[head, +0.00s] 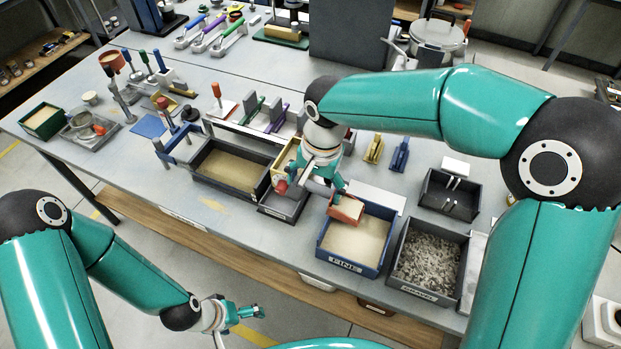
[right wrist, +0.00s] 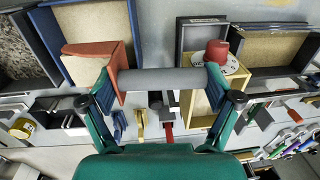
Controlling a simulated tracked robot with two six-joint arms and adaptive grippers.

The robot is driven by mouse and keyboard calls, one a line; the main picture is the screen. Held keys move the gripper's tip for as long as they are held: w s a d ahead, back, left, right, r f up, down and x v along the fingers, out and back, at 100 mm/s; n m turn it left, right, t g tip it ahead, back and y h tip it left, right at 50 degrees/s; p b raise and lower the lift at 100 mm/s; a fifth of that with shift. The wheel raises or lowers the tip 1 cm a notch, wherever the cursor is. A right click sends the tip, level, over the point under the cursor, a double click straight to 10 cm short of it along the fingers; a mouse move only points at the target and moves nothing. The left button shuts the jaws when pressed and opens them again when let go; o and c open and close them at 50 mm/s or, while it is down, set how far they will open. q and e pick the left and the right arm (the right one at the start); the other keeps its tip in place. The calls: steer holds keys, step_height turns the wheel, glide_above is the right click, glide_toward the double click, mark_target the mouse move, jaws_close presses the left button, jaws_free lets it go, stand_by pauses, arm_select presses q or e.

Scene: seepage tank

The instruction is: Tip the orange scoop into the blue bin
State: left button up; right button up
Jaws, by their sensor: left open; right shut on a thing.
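The orange scoop (head: 346,209) is over the blue bin (head: 345,265), which is labelled FINE and holds pale sand. My right gripper (head: 316,186) is shut on the scoop's grey handle, with the scoop head to its right. In the right wrist view the scoop (right wrist: 118,66) is at the left, its handle crosses between the fingers (right wrist: 165,80), and the blue bin (right wrist: 133,22) lies behind it. I cannot tell how much sand is in the scoop. My left gripper (head: 240,312) is open and empty, low in front of the table.
A dark gravel bin (head: 430,293) stands right of the blue bin. A dark sand bin (head: 226,194) and a yellow box (head: 285,158) stand to its left. A small dark bin (head: 450,195) is behind the gravel. Tool racks and a green bin (head: 41,121) occupy the left.

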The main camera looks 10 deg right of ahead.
mark_target(331, 196)
steer(key=shift+s+d+f+y+b, duration=0.1)
steer(key=shift+s+d+y+b, duration=0.15)
steer(key=shift+b, duration=0.35)
steer(key=shift+d+f+t+y+b, duration=0.15)
steer(key=shift+t+y+b, duration=0.4)
steer(key=shift+b, duration=0.45)
steer(key=shift+s+d+y+b, duration=0.2)
steer(key=shift+d+y+b, duration=0.1)
steer(key=shift+b, duration=0.7)
steer(key=t+y+b, duration=0.1)
steer(key=b, duration=0.3)
steer(key=s+d+f+t+y+b, duration=0.1)
steer(key=b, duration=0.3)
steer(key=shift+d+b, duration=0.3)
steer(key=shift+b, duration=0.1)
steer(key=y+b, duration=0.1)
steer(key=b, duration=0.1)
steer(key=s+d+r+t+y+b, duration=0.1)
steer(key=b, duration=0.2)
steer(key=d+y+b, duration=0.1)
steer(key=b, duration=0.2)
steer(key=shift+s+d+r+t, duration=0.25)
steer(key=shift+s+t, duration=0.1)
steer(key=shift+s+d+r+b, duration=0.15)
steer(key=shift+d+r+b, duration=0.1)
steer(key=shift+b, duration=0.3)
steer(key=shift+r+y, duration=0.1)
steer(key=shift+y, duration=0.2)
